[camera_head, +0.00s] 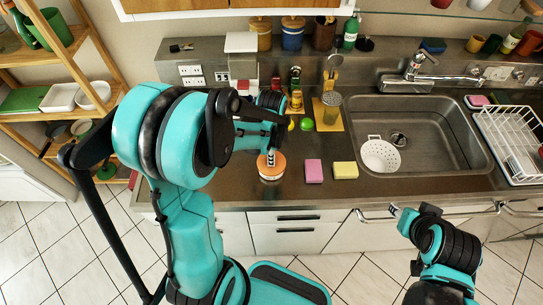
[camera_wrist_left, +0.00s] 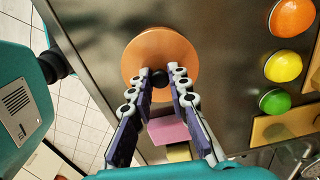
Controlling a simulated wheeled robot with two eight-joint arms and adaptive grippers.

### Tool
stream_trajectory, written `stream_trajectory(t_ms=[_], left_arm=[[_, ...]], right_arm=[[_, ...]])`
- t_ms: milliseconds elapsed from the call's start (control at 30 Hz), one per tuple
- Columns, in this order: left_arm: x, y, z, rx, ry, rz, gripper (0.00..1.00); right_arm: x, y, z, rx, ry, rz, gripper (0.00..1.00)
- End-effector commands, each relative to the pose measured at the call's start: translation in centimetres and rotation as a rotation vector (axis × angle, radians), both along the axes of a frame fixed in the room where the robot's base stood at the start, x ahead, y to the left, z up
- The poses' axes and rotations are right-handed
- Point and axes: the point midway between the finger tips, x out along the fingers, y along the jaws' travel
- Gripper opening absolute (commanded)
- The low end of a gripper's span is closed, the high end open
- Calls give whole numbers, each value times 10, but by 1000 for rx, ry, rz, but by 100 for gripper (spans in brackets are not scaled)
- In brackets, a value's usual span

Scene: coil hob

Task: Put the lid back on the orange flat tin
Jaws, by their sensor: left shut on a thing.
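The orange flat tin (camera_head: 271,174) stands near the front edge of the metal counter, with a pale band around its side. A round orange lid (camera_wrist_left: 146,52) with a dark knob (camera_wrist_left: 160,79) shows in the left wrist view. My left gripper (camera_head: 270,154) is over the tin; its fingers (camera_wrist_left: 160,80) are shut on the lid's knob. The lid lies over the tin and hides its opening; I cannot tell whether it rests on the rim or is just above it. My right arm (camera_head: 440,250) is at the lower right, its fingers not clear.
A pink sponge (camera_head: 314,171) and a yellow sponge (camera_head: 345,170) lie right of the tin. The sink (camera_head: 435,125) holds a white colander (camera_head: 380,155). A dish rack (camera_head: 510,130) is far right.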

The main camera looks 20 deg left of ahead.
Motion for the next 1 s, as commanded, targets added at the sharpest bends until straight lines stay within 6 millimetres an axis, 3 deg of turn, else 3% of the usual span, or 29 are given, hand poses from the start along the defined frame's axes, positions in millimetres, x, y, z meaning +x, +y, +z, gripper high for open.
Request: stream_trajectory(t_ms=[433, 467, 533, 767, 867, 1000], left_arm=[[0, 0, 0, 0, 0, 0, 0], [0, 0, 0, 0, 0, 0, 19], [0, 0, 0, 0, 0, 0, 38], [0, 0, -1, 0, 0, 0, 41], [0, 0, -1, 0, 0, 0, 62], [0, 0, 0, 0, 0, 0, 62]], right_arm=[[0, 0, -2, 0, 0, 0, 38], [0, 0, -2, 0, 0, 0, 38], [0, 0, -2, 0, 0, 0, 38], [0, 0, -2, 0, 0, 0, 38], [0, 0, -2, 0, 0, 0, 38], [0, 0, -2, 0, 0, 0, 38]])
